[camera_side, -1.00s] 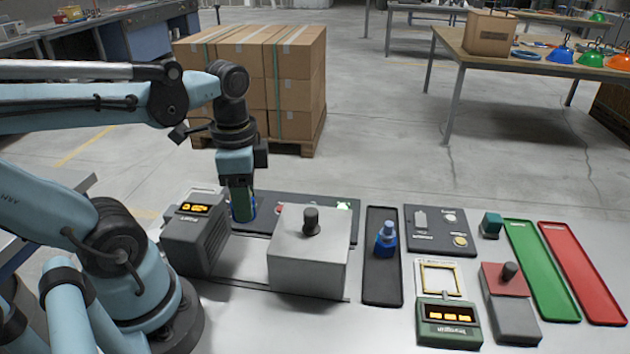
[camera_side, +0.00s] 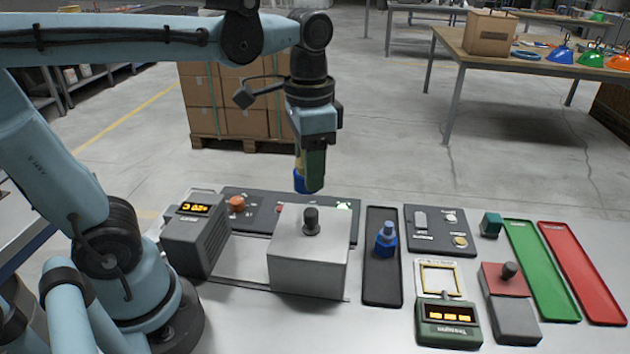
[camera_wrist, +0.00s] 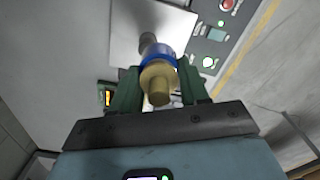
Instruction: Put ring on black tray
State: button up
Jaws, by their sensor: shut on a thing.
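My gripper (camera_side: 311,168) is shut on a blue and brass round piece (camera_side: 306,184), which I take to be the ring, and holds it in the air above the back of the bench. In the wrist view, my gripper (camera_wrist: 158,86) has its green fingers on both sides of this piece (camera_wrist: 158,62), with a blue band around a brass body. The black tray (camera_side: 382,285) lies on the bench to the right of the grey box, lower than my gripper. A blue knobbed piece (camera_side: 386,238) stands on that tray.
A grey box with a black knob (camera_side: 309,262) stands left of the black tray. A dark panel with an orange button (camera_side: 237,204) lies behind it. A grey display unit (camera_side: 195,240) is at left. Green (camera_side: 541,270) and red (camera_side: 583,272) trays lie at right.

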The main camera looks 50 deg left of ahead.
jog(key=w+d+f+n, duration=0.25)
jog(key=w+d, duration=0.55)
jog(key=d, duration=0.5)
jog(key=shift+s+a+f, duration=0.15)
jog(key=shift+f, duration=3.25)
jog(key=shift+s+a+f, duration=0.1)
jog(key=shift+s+f, duration=0.05)
jog(key=shift+f, duration=3.25)
jog(key=shift+f, duration=0.55)
jog(key=o, duration=1.2)
jog(key=shift+c, duration=0.2)
jog(key=shift+r, duration=0.1)
notch_tip(320, 180, up, 12)
